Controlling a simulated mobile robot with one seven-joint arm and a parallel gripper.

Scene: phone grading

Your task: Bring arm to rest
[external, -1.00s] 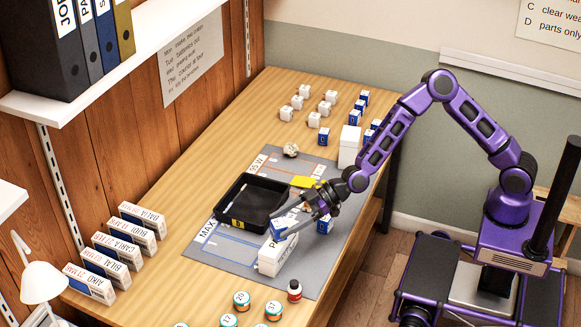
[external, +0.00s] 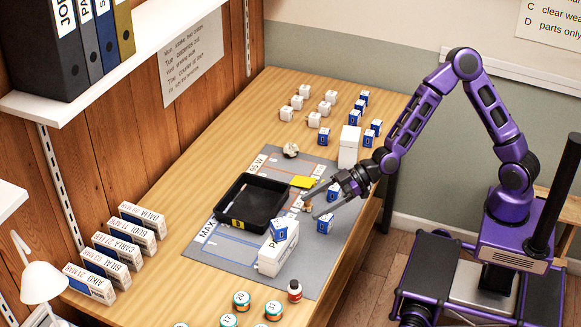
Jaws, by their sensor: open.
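My gripper (external: 322,204) is open and empty. It hangs above the right part of the grey mat (external: 215,258), with its fingers pointing left. A blue-and-white box (external: 285,230) sits on top of a white box (external: 271,259) with dark lettering at the mat's front. The fingers are apart from that blue-and-white box. Another small blue box (external: 325,224) stands on the mat just below the fingers; I cannot tell the gap. My arm is bent up and back toward my base at the right.
A tall white box (external: 349,147) and small blue boxes (external: 369,138) stand behind my gripper. Jars (external: 241,301) and a dark bottle (external: 294,291) stand in front.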

